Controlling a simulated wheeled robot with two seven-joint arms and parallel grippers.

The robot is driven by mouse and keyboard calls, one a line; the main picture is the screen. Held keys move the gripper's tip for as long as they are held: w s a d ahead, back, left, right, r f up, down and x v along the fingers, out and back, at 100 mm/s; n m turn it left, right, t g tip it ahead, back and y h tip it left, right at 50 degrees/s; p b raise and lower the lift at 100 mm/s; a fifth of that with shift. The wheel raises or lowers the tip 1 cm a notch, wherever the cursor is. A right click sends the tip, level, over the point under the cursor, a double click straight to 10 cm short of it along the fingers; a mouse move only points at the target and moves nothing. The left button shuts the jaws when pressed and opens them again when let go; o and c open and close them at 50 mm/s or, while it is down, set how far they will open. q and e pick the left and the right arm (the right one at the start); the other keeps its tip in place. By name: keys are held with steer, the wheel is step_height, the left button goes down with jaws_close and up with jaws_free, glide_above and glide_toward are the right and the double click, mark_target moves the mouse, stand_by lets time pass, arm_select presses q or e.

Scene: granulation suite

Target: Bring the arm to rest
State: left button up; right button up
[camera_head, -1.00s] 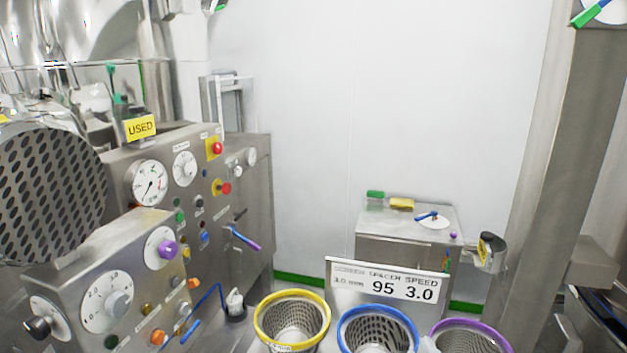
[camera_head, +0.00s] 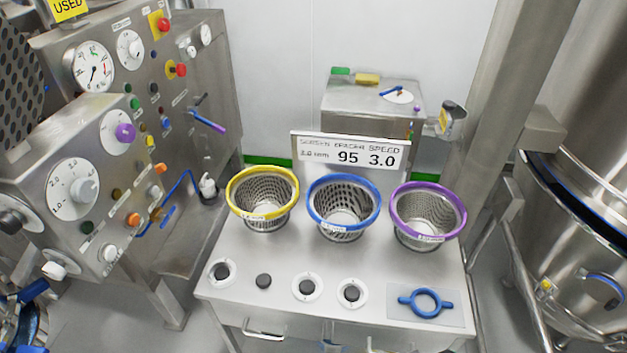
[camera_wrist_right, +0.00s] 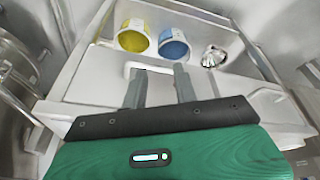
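My right gripper (camera_wrist_right: 159,76) shows in the right wrist view. Its two grey fingers are apart with a gap between them, and I see nothing held. A pale bar-like handle (camera_wrist_right: 140,67) lies just beyond the fingertips; I cannot tell whether they touch it. The right gripper cannot be made out in the head view. My left gripper is in neither current view.
A steel bench (camera_head: 330,262) carries yellow (camera_head: 262,222), blue (camera_head: 343,228) and purple (camera_head: 428,231) rimmed screens, a sign (camera_head: 350,152) and a blue two-armed ring (camera_head: 425,302). A control panel (camera_head: 100,190) stands left, a steel vessel (camera_head: 590,220) right. Yellow (camera_wrist_right: 132,40) and blue (camera_wrist_right: 173,49) containers lie beyond the right gripper.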

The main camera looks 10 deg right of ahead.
step_height(320, 180, down, 26)
steer(key=s+g, duration=0.1)
steer(key=s, duration=0.2)
steer(key=s+d+f, duration=0.1)
steer(key=s+f, duration=0.8)
steer(key=s+d+f+g, duration=0.1)
steer(key=s+d+f, duration=0.1)
steer(key=s+f, duration=0.7)
steer(key=shift+s+d, duration=0.15)
steer(key=shift+d, duration=0.15)
steer(key=shift+f, duration=0.1)
